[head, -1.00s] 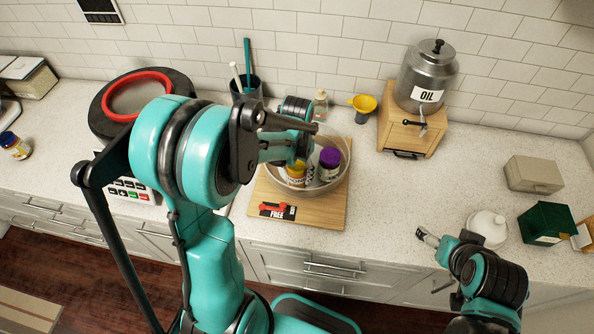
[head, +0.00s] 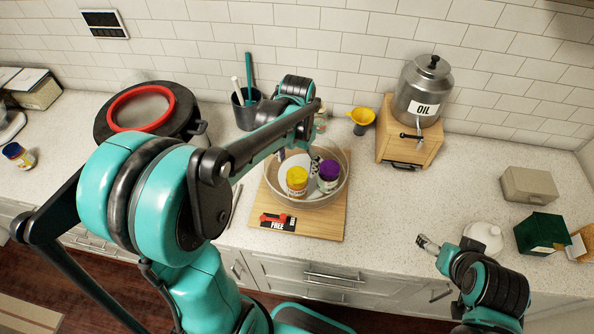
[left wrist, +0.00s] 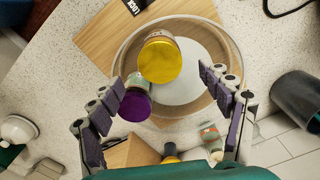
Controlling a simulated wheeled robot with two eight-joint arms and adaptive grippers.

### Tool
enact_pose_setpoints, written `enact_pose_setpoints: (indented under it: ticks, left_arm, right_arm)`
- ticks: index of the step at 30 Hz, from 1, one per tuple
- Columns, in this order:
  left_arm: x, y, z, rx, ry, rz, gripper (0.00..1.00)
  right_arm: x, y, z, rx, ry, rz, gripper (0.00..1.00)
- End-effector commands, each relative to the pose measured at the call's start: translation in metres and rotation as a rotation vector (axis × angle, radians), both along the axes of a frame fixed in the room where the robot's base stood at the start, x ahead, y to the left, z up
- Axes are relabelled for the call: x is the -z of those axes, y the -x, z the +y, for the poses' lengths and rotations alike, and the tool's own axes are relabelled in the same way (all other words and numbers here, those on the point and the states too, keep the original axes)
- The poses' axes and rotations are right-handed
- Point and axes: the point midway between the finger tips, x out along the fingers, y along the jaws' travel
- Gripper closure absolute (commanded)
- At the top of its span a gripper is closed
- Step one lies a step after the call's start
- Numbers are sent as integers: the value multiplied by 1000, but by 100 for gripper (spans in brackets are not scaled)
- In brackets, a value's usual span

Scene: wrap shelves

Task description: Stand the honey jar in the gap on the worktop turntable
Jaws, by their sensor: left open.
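A jar with a yellow lid (head: 296,180) and a jar with a purple lid (head: 329,175) stand upright, close together, in the round clear-rimmed turntable (head: 343,190). The labels are too small to tell which jar is honey. My left gripper (head: 298,156) is open just behind and above them. In the left wrist view the yellow-lidded jar (left wrist: 160,58) lies ahead, between the lines of the spread fingers, and the purple-lidded jar (left wrist: 134,105) is close beside one finger. Bare turntable floor (left wrist: 180,85) shows near the yellow-lidded jar. My right gripper (head: 428,242) is low at right, away from the jars.
A blue-lidded jar (head: 18,155) is far left.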

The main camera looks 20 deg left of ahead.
Motion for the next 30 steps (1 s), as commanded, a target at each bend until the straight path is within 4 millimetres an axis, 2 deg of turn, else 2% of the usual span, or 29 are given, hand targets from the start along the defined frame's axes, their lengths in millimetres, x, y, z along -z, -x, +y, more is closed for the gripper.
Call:
enact_pose_setpoints:
  ticks: [1, 8, 19, 24, 30]
  left_arm:
    - [-8, 0, 0, 0, 0, 0, 22]
    - [-24, 7, -3, -6, -2, -27, 22]
    - [-57, 62, -28, -64, -7, -302, 22]
    - [-60, 88, -38, -95, 8, -440, 22]
    - [-57, 109, -45, -123, 31, -566, 22]
  right_arm:
    - [-2, 0, 0, 0, 0, 0, 20]
    - [-3, 0, 0, 0, 0, 0, 20]
    - [-3, 0, 0, 0, 0, 0, 20]
    - [-3, 0, 0, 0, 0, 0, 20]
    - [-3, 0, 0, 0, 0, 0, 20]
